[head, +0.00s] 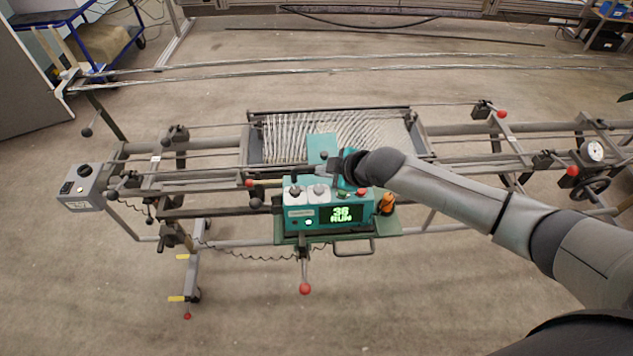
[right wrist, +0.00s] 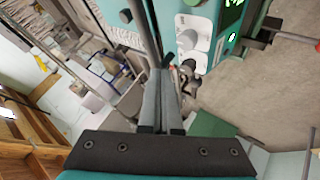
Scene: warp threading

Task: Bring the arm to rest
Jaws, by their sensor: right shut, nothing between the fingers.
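My right arm (head: 470,200) reaches in from the right over the warp machine's green control box (head: 300,220). I cannot tell whether the fingertips touch the box. The box's display (head: 341,214) reads "38 RUN" in green. My left gripper is not in the head view.
The frame with white warp threads (head: 285,138) stands behind the box. A grey switch box (head: 80,188) is at the left, and a dial gauge (head: 592,150) and handwheel at the right. Red-tipped levers stick out. A blue cart (head: 100,40) stands at the back left. The front floor is clear.

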